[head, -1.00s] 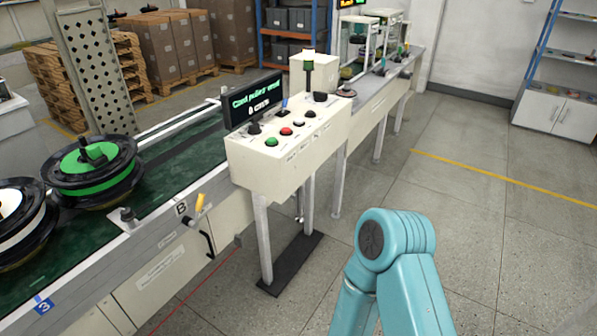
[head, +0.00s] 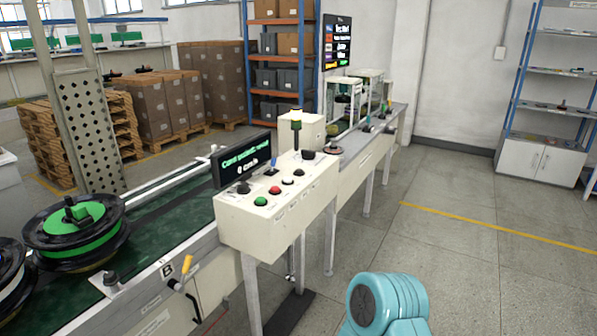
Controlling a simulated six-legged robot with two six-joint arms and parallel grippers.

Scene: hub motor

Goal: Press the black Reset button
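The control box (head: 275,218) is a cream console on legs beside the conveyor. The labels are too small to read, so I cannot confirm which is Reset. A teal link of my arm shows at the bottom right, apart from the box. Neither gripper is in view.
A dark display (head: 243,160) stands behind the buttons, near a stack light (head: 296,125). The green conveyor (head: 160,228) at left carries hub motors (head: 75,232). Open floor (head: 450,260) lies to the right.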

